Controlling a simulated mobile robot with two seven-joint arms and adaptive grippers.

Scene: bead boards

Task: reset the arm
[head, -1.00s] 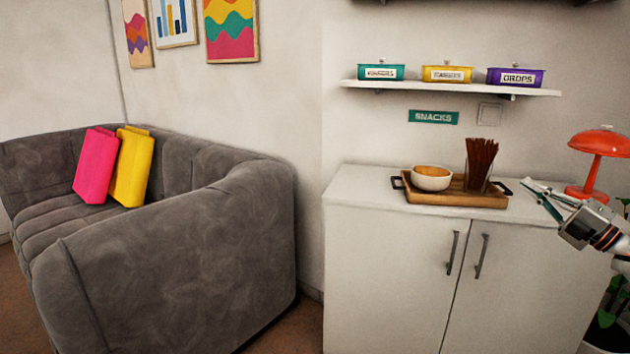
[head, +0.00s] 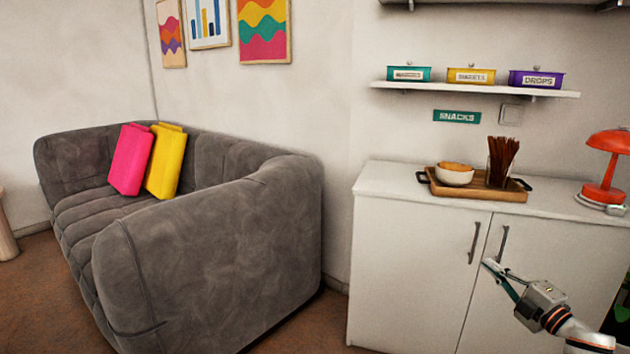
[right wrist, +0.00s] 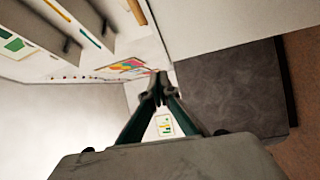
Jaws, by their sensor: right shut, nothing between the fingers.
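My right gripper (head: 492,268) is at the lower right of the head view, in front of the white cabinet doors and below the countertop. It is shut and empty. In the right wrist view its fingertips (right wrist: 158,88) meet, with nothing between them. My left gripper is in neither view.
A white cabinet (head: 415,265) bears a wooden tray (head: 480,189) with a bowl (head: 455,174) and a glass of brown sticks (head: 502,160). A red lamp (head: 606,165) stands at its right. A shelf (head: 475,88) hangs above. A grey sofa (head: 215,250) stands left, with floor between.

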